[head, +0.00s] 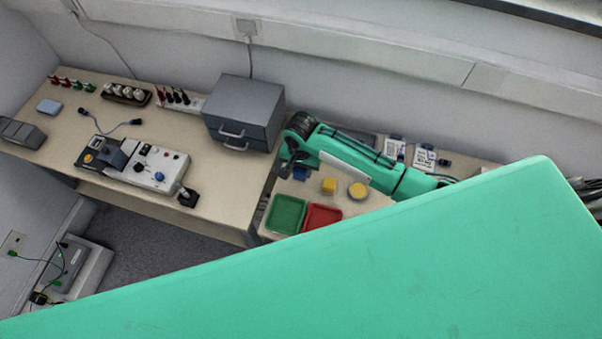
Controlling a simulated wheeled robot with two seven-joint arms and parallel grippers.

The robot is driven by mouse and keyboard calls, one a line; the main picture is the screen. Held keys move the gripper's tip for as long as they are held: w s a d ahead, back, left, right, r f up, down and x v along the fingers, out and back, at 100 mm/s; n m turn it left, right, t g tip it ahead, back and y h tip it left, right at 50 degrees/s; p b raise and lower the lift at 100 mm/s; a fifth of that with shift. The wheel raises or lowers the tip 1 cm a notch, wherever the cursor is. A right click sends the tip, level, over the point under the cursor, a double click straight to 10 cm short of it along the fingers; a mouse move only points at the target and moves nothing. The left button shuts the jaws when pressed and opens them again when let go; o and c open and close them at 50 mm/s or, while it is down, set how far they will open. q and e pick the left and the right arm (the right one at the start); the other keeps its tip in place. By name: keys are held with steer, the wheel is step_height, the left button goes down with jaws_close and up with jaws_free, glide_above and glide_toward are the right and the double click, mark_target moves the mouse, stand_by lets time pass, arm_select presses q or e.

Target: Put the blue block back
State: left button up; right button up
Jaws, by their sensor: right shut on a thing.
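The blue block (301,174) is at the left end of the small right-hand table, small and partly hidden by my right gripper. My right gripper (288,172) points down at the table's back left and is shut on the blue block. I cannot tell whether the block touches the table. A yellow block (329,185) and a round yellow piece (358,190) lie to its right. A green tray (285,214) and a red tray (321,217) are in front. My left gripper is not in view.
A grey drawer cabinet (243,108) stands close to the left of my right gripper. The long bench holds a control unit (153,168), a weight rack (126,94) and cables. Labelled items (424,158) lie behind my right arm. A large teal surface covers the foreground.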

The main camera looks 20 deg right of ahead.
mark_target(301, 175)
step_height(301, 175, down, 4)
steer(key=shift+r, duration=0.1)
steer(key=shift+f, duration=0.2)
steer(key=o, duration=0.9)
steer(key=shift+o, duration=0.2)
step_height(301, 175, up, 12)
steer(key=shift+r+b, duration=0.1)
steer(key=shift+b, duration=0.3)
